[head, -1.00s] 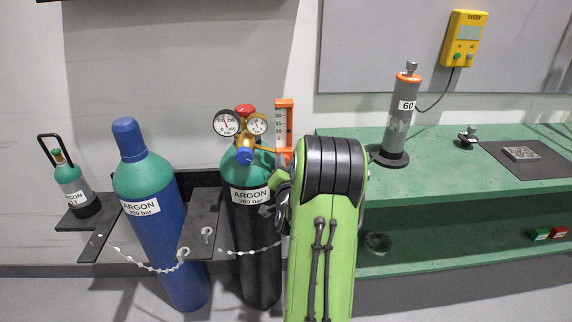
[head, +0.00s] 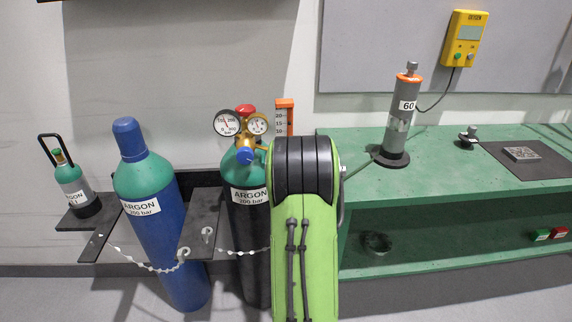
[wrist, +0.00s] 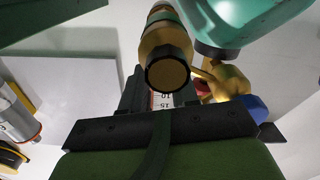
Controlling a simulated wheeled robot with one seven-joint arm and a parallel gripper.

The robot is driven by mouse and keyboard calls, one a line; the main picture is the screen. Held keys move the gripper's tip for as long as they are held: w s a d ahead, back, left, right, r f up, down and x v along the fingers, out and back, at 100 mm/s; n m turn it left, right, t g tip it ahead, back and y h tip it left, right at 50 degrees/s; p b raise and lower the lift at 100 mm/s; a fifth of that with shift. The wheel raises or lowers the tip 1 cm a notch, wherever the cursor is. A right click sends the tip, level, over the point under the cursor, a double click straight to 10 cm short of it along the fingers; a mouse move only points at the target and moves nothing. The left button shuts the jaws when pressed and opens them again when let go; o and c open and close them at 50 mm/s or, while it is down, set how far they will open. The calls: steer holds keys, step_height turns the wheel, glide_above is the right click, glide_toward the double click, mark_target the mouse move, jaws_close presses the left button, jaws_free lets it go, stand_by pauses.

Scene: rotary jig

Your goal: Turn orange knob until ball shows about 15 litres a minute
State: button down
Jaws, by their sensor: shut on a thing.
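The flowmeter (head: 285,104), a white scale in an orange frame, stands right of the two round gauges (head: 228,123) (head: 257,124). Its upper scale marks show; my arm covers its lower part. In the wrist view a strip of the scale (wrist: 163,101) shows between dark gripper parts, with 10 and 15 readable. I cannot make out the ball. The orange knob is hidden in both views. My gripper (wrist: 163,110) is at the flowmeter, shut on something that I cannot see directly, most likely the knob. In the head view my arm hides the gripper.
The dark argon cylinder (head: 249,225) with its regulator stands behind and left of my arm; the blue knob (head: 246,156) is close by. A blue cylinder (head: 158,240) is further left. The green bench (head: 352,191) is to the right.

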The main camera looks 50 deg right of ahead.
steer(key=shift+n, duration=0.8)
steer(key=shift+f, duration=0.1)
steer(key=c, duration=0.9)
jaws_free()
steer(key=shift+o, duration=0.2)
